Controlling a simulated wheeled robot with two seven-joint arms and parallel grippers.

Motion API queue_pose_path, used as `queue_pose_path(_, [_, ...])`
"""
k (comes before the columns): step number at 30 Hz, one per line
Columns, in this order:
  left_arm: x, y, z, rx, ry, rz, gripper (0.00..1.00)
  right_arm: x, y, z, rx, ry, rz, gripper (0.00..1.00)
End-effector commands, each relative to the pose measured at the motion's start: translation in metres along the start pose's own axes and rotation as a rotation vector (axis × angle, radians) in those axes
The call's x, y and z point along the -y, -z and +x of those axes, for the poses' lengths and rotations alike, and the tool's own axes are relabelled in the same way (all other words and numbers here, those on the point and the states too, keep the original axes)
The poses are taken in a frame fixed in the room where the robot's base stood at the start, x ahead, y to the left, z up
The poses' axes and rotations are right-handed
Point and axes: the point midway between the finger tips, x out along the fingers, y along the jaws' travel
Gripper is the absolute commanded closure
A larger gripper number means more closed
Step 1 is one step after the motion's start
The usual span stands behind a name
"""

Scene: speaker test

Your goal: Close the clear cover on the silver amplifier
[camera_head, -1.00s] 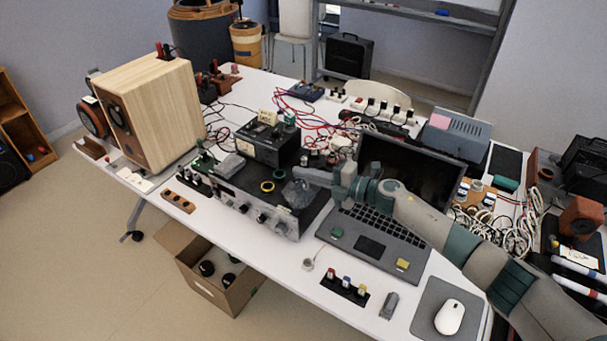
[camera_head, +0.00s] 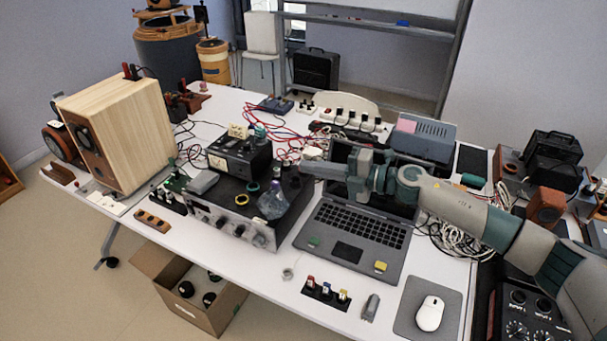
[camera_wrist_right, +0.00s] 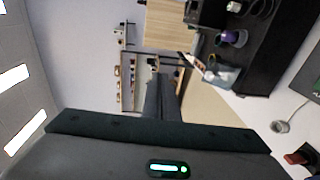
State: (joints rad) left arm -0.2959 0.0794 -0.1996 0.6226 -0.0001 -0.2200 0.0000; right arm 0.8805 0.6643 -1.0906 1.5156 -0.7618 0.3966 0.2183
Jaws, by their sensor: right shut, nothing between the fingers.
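The silver amplifier (camera_head: 232,226) stands near the table's front edge, with a knobbed front and a black top. A small clear bluish cover (camera_head: 272,204) is at the right end of its top and appears raised. How far it is tilted is hard to tell. My right gripper (camera_head: 304,168) is shut and empty, above and to the right of the cover, apart from it. In the right wrist view, my shut fingers (camera_wrist_right: 160,97) point past the cover (camera_wrist_right: 224,76). The black top shows there at the upper right. My left gripper is not in view.
A black meter box (camera_head: 240,155) and a yellow ring (camera_head: 241,199) sit on the amplifier. An open laptop (camera_head: 350,235) lies to its right, under my right arm. A wooden speaker (camera_head: 135,130) stands left. Red cables (camera_head: 290,140) lie behind.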

Motion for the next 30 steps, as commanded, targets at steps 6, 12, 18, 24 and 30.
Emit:
queue_pose_path(6, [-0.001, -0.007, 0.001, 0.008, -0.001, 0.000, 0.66, -0.003, 0.001, -0.003, -0.001, -0.001, 0.001, 1.00])
queue_pose_path(12, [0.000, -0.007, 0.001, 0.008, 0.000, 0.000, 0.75, -0.003, 0.001, -0.003, -0.001, -0.001, 0.001, 1.00])
queue_pose_path(18, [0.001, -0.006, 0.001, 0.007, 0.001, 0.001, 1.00, -0.002, 0.006, 0.002, 0.017, -0.029, 0.030, 1.00])
queue_pose_path(24, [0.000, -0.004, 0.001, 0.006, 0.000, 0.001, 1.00, 0.000, 0.024, 0.013, 0.097, -0.134, 0.149, 1.00])
queue_pose_path(30, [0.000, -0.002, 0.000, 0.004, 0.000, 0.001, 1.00, 0.011, 0.038, 0.013, 0.265, -0.265, 0.373, 1.00])
